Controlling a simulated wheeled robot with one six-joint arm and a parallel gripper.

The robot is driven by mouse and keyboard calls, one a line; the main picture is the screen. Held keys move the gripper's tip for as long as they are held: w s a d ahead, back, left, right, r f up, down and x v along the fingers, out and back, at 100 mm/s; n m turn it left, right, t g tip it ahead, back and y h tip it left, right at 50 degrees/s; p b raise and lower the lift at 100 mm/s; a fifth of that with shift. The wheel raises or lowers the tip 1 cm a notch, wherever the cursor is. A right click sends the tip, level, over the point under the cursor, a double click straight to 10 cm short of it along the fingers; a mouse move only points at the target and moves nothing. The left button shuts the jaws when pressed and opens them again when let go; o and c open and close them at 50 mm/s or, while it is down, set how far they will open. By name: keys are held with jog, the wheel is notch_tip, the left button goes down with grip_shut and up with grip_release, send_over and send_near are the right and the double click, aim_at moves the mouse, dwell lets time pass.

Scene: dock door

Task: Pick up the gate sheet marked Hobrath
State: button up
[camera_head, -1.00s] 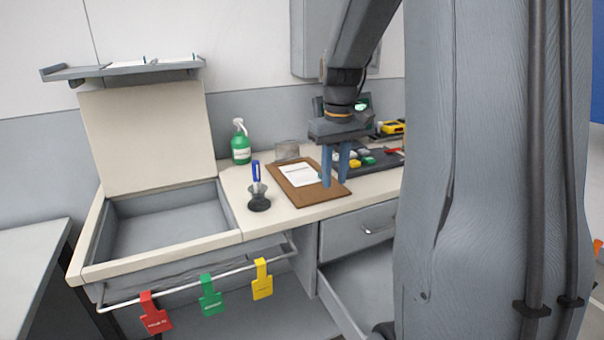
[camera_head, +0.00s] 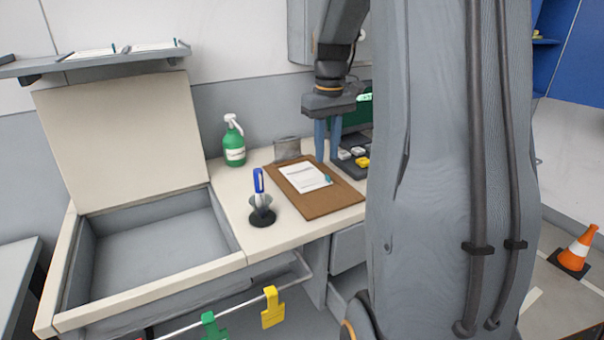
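A white printed sheet (camera_head: 304,178) lies on a brown clipboard (camera_head: 331,202) on the desk; its print is too small to read. More white sheets, one at the left (camera_head: 90,53) and one at the right (camera_head: 153,46), lie on the grey wall shelf (camera_head: 65,66). I cannot tell which sheet is marked Hobrath. My gripper (camera_head: 328,158) points down near the back right edge of the clipboard. Its two blue fingers are apart with nothing seen between them. My own arm hides the desk's right part.
A pen cup (camera_head: 262,214) and a green spray bottle (camera_head: 233,143) stand left of the clipboard. An open-lidded desk bin (camera_head: 150,245) is at left. Green (camera_head: 212,327) and yellow (camera_head: 272,308) tags hang on the front rail. A cone (camera_head: 577,250) stands on the floor at right.

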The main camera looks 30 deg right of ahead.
aim_at(305, 173)
jog(key=shift+s+d+f+p, duration=0.1)
jog(key=shift+f+p, duration=0.05)
jog(key=shift+f, duration=0.3)
jog(key=shift+s+d+f+p, duration=0.1)
jog(key=shift+f+p, duration=0.05)
jog(key=shift+f, duration=0.3)
jog(key=shift+a+f+p, duration=0.1)
jog(key=shift+f+p, duration=0.6)
jog(key=shift+f, duration=1.5)
grip_shut()
